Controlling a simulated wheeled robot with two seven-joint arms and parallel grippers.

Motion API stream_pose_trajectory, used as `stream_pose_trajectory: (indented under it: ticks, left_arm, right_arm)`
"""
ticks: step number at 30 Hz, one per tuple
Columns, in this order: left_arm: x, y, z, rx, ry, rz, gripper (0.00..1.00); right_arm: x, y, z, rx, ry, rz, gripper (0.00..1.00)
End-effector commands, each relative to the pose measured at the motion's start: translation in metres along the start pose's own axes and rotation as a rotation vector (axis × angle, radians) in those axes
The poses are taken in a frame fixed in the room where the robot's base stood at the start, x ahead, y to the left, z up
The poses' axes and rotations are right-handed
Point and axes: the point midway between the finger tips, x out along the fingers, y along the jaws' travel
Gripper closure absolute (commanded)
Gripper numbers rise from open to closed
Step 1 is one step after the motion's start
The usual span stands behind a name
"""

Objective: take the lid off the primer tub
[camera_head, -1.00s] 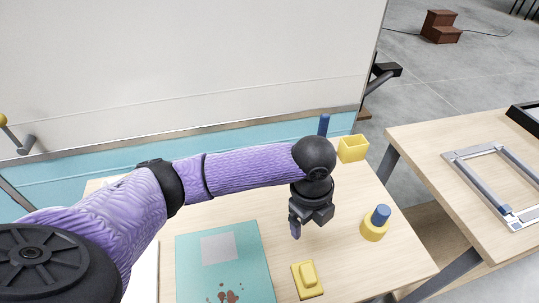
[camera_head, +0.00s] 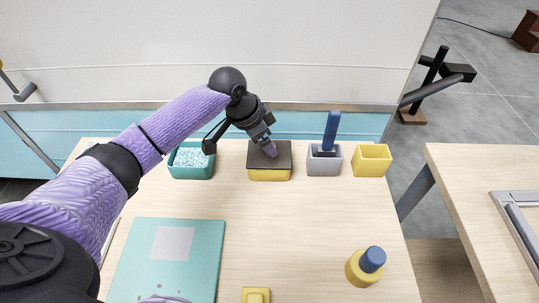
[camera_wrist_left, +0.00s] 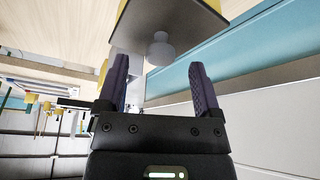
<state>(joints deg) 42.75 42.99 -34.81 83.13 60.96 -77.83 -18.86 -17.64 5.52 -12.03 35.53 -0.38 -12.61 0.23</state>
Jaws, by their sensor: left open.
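The primer tub (camera_head: 269,174) appears to be the yellow box at the back middle of the table. Its dark square lid (camera_head: 256,160) is on it. My left gripper (camera_head: 269,150) is above the lid and hides the knob in the head view. In the left wrist view its two fingers (camera_wrist_left: 161,68) are open and apart, with the knob just beyond the tips, roughly centred between them. Nothing is held. My right gripper is not in view.
A teal tub (camera_head: 178,172) of pale granules stands left of the primer tub. A grey container (camera_head: 324,167) with a blue-handled tool and an empty yellow box (camera_head: 371,168) stand right. A teal mat (camera_head: 140,255) lies in front. The wooden table's middle is clear.

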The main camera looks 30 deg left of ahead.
Motion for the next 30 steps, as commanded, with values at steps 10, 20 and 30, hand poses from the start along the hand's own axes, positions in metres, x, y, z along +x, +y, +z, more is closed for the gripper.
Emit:
stream_pose_trajectory:
  ticks: [10,20,30]
  left_arm:
    - [0.027,0.0,0.0,0.003,-0.001,-0.001,0.16]
    - [0.027,0.0,0.001,0.003,-0.001,-0.001,0.77]
    - [0.027,0.0,0.001,0.003,-0.001,-0.001,1.0]
  right_arm:
    - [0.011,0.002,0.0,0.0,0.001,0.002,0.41]
    - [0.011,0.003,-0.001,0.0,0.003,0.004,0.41]
    - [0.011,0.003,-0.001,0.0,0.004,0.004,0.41]
